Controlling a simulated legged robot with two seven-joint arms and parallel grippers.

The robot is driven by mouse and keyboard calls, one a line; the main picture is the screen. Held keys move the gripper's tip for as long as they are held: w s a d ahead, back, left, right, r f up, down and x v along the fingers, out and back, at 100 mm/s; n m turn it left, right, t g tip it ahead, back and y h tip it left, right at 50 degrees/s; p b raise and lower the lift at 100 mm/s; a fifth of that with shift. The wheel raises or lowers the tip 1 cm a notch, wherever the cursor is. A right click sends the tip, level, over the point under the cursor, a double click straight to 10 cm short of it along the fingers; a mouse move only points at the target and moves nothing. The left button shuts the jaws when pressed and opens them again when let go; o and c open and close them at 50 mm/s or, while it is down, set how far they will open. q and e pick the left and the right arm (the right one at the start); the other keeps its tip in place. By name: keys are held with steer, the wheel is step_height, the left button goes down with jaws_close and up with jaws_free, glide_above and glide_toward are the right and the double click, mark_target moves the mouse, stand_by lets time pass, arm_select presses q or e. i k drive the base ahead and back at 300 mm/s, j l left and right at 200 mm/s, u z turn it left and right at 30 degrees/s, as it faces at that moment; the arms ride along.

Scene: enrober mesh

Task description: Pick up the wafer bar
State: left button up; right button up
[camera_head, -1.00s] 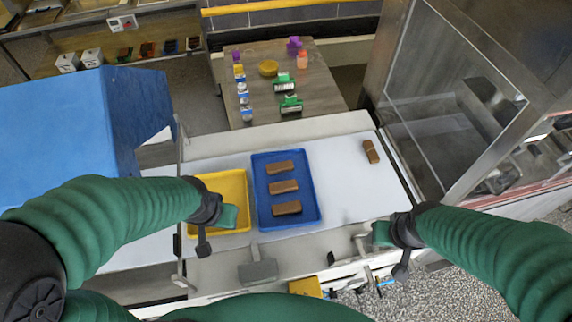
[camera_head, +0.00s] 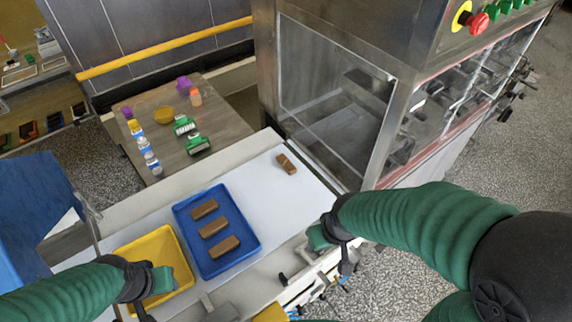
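One wafer bar (camera_head: 286,164) lies alone on the white work surface (camera_head: 262,187), near its far right end. Three more brown bars, such as the middle one (camera_head: 213,227), lie side by side in a blue tray (camera_head: 246,208). My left gripper (camera_head: 161,280) is over the yellow tray (camera_head: 180,250). My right gripper (camera_head: 318,238) is at the front edge of the surface, to the right of the blue tray and nearer to me than the lone bar. The fingers of both are too small to judge their opening. Neither touches a bar.
A steel machine with a clear window (camera_head: 335,90) stands just beyond the surface's right end. A blue housing (camera_head: 35,215) is at the left. A side table (camera_head: 222,125) behind holds bottles, green-topped items and a yellow bowl. The white surface around the lone bar is clear.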

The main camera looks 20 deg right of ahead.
mark_target(291, 169)
steer(key=k+j+u, duration=0.15)
steer(key=k+u, duration=0.2)
steer(key=k, duration=0.3)
steer(key=i+l+u, duration=0.1)
steer(key=l+u, duration=0.7)
steer(key=l, duration=0.15)
steer(key=l+u, duration=0.35)
steer(key=l, duration=0.15)
steer(key=k+l, duration=0.1)
steer(key=l, duration=0.4)
steer(key=k+l, duration=0.1)
steer(key=l, duration=0.4)
